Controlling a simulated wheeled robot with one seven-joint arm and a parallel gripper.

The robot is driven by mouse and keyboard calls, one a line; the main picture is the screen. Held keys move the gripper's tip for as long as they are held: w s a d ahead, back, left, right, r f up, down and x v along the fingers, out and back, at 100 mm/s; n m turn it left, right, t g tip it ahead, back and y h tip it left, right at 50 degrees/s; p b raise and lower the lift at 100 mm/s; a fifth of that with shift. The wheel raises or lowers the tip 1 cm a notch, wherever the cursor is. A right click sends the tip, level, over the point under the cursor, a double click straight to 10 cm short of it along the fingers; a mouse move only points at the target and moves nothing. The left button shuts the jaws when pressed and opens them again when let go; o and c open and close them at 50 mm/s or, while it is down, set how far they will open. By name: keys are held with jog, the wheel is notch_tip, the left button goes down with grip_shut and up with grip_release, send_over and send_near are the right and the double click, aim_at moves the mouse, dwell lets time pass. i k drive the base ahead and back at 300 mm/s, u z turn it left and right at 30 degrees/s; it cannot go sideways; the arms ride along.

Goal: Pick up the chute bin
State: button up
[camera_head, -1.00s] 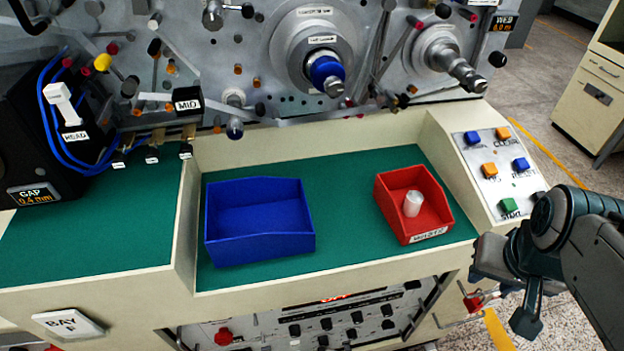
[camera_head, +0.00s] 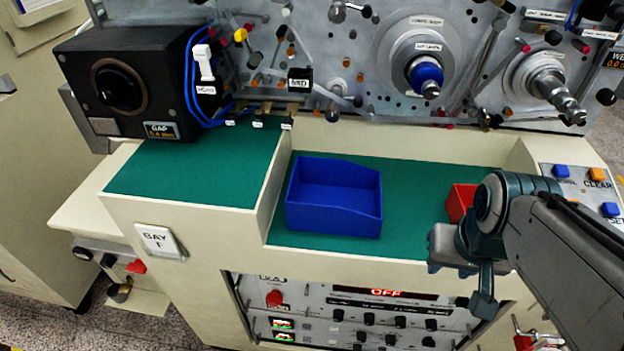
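An open blue bin (camera_head: 335,212) with a low, sloped front stands on the green mat of the bench's recessed bay. It is empty and carries no label that I can see, so I cannot confirm that it is the chute bin. A red bin (camera_head: 460,200) stands to its right, mostly hidden behind my arm. My gripper (camera_head: 460,272) hangs at the bench's front edge, to the right of the blue bin and apart from it. I see it from behind, and its finger gap is not clear.
Spindles and rods (camera_head: 425,75) project from the machine face behind. A button panel (camera_head: 590,190) is at the right.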

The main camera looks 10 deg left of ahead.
aim_at(326, 196)
jog(key=k, duration=0.4)
jog(key=u, duration=0.6)
jog(key=i, duration=0.5)
jog(key=z, duration=3.1)
jog(key=k, duration=1.05)
jog(key=u, duration=1.9)
